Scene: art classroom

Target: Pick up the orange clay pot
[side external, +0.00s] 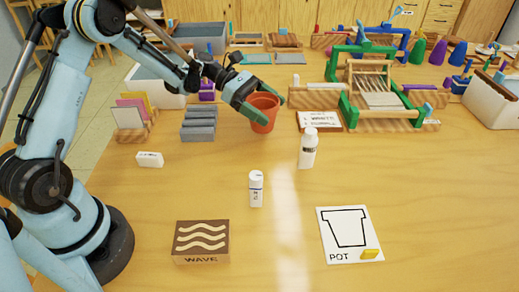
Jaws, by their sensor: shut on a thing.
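The orange clay pot (263,114) is at the upper middle of the side external view, between the green fingers of my gripper (264,103). One finger crosses its left side and the other shows by its right rim. My gripper is shut on the pot, which looks upright. I cannot tell whether its base touches the table or is slightly above it. A white card marked POT (348,250), with a pot outline and a small yellow block on it, lies at the lower right.
A white bottle (308,150) and a small white tube (256,188) stand in front of the pot. A WAVE block (202,241) lies nearer. Grey blocks (198,124) are left of the pot. A green-framed loom (375,92) stands right. The front middle table is mostly clear.

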